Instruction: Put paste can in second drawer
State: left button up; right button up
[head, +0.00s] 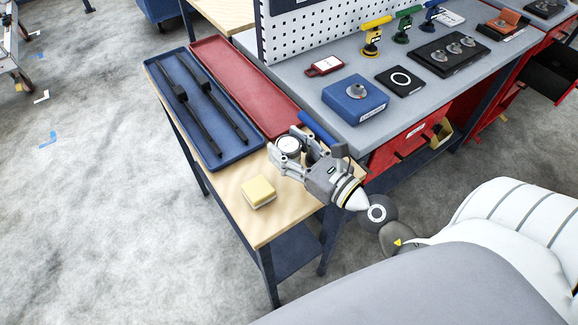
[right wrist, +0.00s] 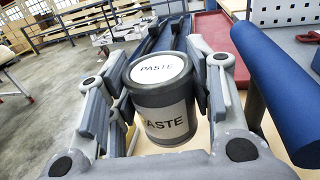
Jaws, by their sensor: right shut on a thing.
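The paste can (right wrist: 163,112) is a dark grey can with a white lid and a label reading PASTE. My right gripper (head: 287,147) is shut on it, with one finger on each side in the right wrist view. In the head view the can's white lid (head: 288,146) shows between the fingers, over the wooden table near the red tray. I cannot tell its exact height above the table. Red drawer fronts (head: 388,155) show under the grey workbench. Farther right, a red drawer unit has an open drawer with a dark inside (head: 553,74). My left gripper is not in view.
The wooden table (head: 236,184) holds a blue tray (head: 231,157) with two black bars, a red tray (head: 236,80) and a yellow sponge (head: 258,191). The grey workbench (head: 310,88) bears a blue box (head: 354,99) and several tools.

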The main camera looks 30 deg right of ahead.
jog(key=shift+f+b, duration=1.35)
jog(key=shift+f, duration=0.85)
jog(key=shift+r, duration=0.1)
jog(key=o, duration=0.7)
jog(key=shift+f, duration=0.2)
jog(key=o, duration=0.4)
jog(key=shift+o, duration=0.2)
jog(key=shift+r, duration=0.1)
